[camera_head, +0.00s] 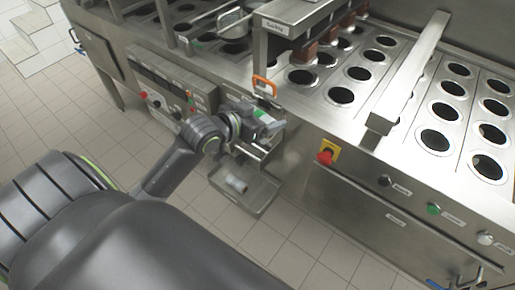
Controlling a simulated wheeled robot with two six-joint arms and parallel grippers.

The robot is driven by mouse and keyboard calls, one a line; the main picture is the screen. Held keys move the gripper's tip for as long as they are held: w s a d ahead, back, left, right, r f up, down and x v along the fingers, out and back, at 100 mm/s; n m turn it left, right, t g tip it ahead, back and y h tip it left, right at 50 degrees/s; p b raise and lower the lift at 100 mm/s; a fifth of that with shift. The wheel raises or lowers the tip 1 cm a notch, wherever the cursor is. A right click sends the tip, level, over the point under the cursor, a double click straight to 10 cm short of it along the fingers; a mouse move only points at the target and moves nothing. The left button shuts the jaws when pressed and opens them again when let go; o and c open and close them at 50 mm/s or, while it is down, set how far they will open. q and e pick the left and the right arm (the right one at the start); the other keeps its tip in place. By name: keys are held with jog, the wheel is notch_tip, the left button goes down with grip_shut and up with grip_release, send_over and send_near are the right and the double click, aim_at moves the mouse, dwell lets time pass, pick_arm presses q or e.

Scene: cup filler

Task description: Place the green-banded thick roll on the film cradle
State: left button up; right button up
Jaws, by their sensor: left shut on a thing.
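My left gripper (248,117) is at the front of the steel machine, beside the control box. It is shut on a small pale roll with a green band (263,115); the fingers hide part of the roll. Just below it, a steel bracket (262,147) juts from the machine front and looks like the film cradle. The roll is close to the bracket's top; I cannot tell whether they touch. My right gripper is not in view.
A steel tray (252,201) below the bracket holds another small pale roll (236,184). An orange handle (264,86) stands just above my gripper. A red knob on a yellow plate (327,154) sticks out to the right. The tiled floor (290,235) is clear.

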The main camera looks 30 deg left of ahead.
pick_arm(q)
jog(key=w+a+f+n+y+b, duration=0.1)
jog(key=w+a+f+y+b, duration=0.1)
jog(key=w+a+f, duration=0.15)
send_over(255, 145)
notch_tip(255, 145, down, 5)
jog(key=shift+t, duration=0.3)
jog(key=shift+w+f, duration=0.15)
jog(key=shift+f, duration=2.1)
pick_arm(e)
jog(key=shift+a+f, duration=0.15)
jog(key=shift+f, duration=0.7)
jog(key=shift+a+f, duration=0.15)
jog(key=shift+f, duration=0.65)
pick_arm(q)
jog(key=shift+f+b, duration=0.2)
jog(key=shift+b, duration=0.15)
jog(key=o, duration=1)
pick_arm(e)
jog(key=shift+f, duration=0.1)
